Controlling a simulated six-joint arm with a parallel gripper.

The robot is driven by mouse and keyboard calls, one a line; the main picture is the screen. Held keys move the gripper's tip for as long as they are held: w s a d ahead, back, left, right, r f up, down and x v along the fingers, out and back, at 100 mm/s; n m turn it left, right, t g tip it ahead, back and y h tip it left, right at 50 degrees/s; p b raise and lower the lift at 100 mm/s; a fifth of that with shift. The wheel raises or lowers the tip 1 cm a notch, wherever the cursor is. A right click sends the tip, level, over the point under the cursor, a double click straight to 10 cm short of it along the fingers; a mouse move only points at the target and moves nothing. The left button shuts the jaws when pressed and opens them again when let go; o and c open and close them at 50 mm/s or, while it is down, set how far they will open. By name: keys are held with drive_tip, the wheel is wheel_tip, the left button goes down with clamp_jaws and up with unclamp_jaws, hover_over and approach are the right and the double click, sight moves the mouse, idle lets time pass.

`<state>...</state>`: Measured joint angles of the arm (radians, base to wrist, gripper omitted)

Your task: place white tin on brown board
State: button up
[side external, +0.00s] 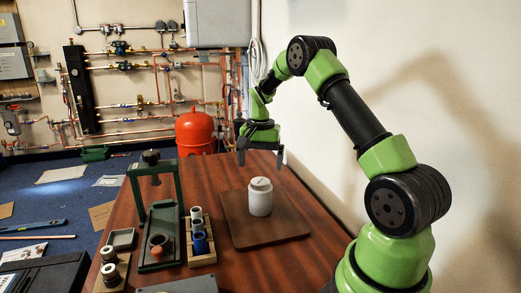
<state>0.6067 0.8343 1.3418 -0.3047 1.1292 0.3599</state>
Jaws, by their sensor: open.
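The white tin (260,197) stands upright on the brown board (240,231), near the board's middle. The board lies flat on the wooden table. My gripper (261,160) is open and empty. It hangs above and behind the tin in the side external view, with its fingers pointing down and apart from the tin. Nothing of the tin is hidden by the gripper.
Left of the board are a wooden rack (201,240) holding white and blue containers, a green press-like stand (158,225) with an orange-brown pot (158,246), and a small block with dark-and-white pieces (110,268). The table right of the board is clear.

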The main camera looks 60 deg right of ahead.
wheel_tip(320, 180, up, 4)
drive_tip(key=shift+f, duration=0.2)
drive_tip(key=s+a+r+n+t, duration=0.3)
drive_tip(key=a+r+n, duration=0.1)
drive_tip(key=a+r, duration=0.75)
drive_tip(key=s+a+r+n+t+y, duration=0.1)
drive_tip(key=s+a+n+t, duration=0.3)
drive_tip(key=s+a, duration=0.9)
drive_tip(key=s+n+y, duration=0.1)
drive_tip(key=n, duration=0.1)
drive_tip(key=shift+s+a+r+n, duration=0.2)
drive_tip(key=shift+s+r+n, duration=0.1)
